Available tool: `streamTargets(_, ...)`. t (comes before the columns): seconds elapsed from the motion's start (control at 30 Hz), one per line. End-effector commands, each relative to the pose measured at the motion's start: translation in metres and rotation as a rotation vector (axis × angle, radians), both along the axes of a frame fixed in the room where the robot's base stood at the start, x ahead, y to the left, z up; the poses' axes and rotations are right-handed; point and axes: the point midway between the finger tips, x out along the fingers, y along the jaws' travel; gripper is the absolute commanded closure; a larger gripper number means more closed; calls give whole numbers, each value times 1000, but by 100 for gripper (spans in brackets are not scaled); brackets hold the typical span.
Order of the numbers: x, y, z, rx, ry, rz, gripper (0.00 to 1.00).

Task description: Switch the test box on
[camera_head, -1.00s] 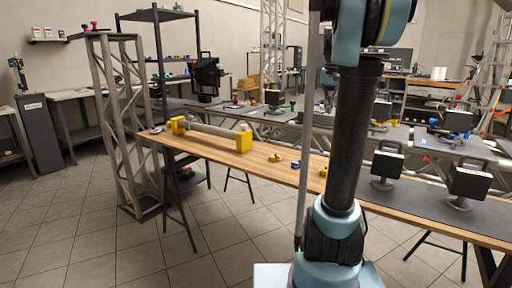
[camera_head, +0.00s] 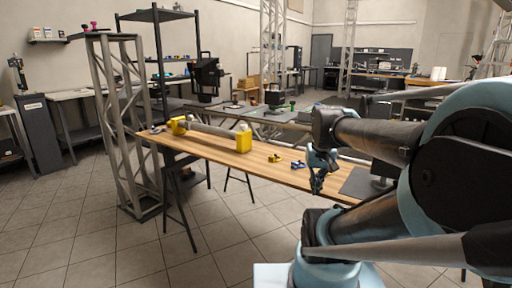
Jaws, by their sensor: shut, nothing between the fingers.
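I cannot tell for certain which thing is the test box, and I make out no switch. My gripper (camera_head: 317,184) hangs fingers down over the right part of the wooden-topped table (camera_head: 215,150), shut and empty. Small yellow (camera_head: 275,158) and blue (camera_head: 298,164) pieces lie on the table left of it. A grey bar with a yellow block (camera_head: 243,141) at its near end lies further left. A dark upright panel (camera_head: 384,172) on a stand on the grey mat (camera_head: 357,184) shows partly behind my arm. My arm hides the table's right end.
A grey truss tower (camera_head: 118,130) stands at the table's left end. A black lamp-like unit (camera_head: 206,78) stands behind the table. Tiled floor (camera_head: 110,245) is clear at the front left. More benches and trusses fill the back.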

Motion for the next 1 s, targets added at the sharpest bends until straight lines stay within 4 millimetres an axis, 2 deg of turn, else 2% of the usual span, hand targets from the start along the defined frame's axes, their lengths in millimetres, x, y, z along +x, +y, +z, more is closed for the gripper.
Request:
streamTargets(0.03, -12, 2, -15, -1, -4, 14, 100)
streamTargets(0.1, -24, 5, -32, -3, -10, 30, 100)
streamTargets(0.2, -37, 8, -51, -4, -15, 47, 100)
streamTargets(0.3, -45, 10, -63, -5, -18, 57, 100)
streamTargets(0.87, -48, 10, -67, -5, -20, 61, 100)
streamTargets(1.0, -38, 10, -71, -5, -8, 61, 100)
